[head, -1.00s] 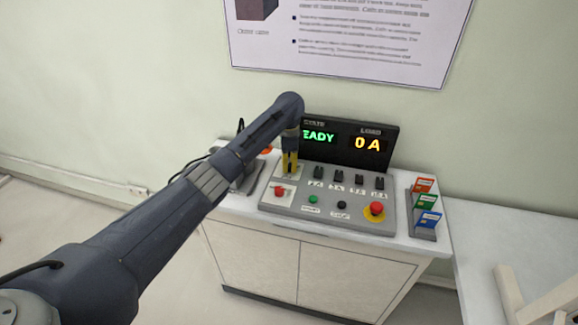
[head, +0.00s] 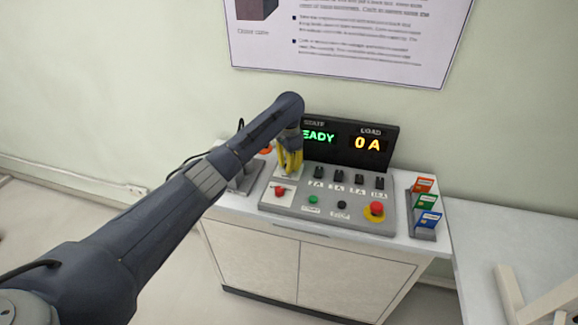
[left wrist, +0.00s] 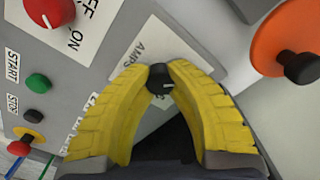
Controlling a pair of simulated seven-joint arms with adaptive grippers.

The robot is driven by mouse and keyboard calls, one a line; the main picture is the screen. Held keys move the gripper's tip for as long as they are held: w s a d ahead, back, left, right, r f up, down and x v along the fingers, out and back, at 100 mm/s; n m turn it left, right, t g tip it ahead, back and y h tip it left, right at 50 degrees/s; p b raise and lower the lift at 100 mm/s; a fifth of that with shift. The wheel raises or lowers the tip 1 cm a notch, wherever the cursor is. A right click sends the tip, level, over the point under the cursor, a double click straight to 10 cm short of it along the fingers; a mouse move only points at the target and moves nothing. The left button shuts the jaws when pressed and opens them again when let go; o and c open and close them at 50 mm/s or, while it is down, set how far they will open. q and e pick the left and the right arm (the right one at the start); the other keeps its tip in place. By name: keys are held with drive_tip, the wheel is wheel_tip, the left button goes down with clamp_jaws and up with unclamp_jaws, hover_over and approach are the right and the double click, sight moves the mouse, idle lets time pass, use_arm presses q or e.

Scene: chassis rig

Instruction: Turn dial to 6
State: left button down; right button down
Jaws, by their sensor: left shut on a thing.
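The dial (left wrist: 160,81) is a small black knob with a white pointer line, on a white plate marked AMPS (left wrist: 130,52) in the left wrist view. My left gripper (head: 289,171) has yellow fingers and is at the upper left of the grey control panel (head: 325,209). Its fingertips are shut on the dial from both sides in the left wrist view. In the head view the gripper hides the dial. The dial's numbers cannot be read. My right gripper is not in view.
The display (head: 350,142) shows green text ending in "EADY" and "0 A" under LOAD. Several black switches (head: 339,176), a red ON/OFF knob (head: 280,191), a green button (head: 313,199) and a red emergency stop (head: 376,209) are nearby. A card rack (head: 424,216) stands at right.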

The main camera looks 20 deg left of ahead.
use_arm(q)
drive_tip(key=c, duration=1.1)
unclamp_jaws()
wheel_tip(320, 180, up, 12)
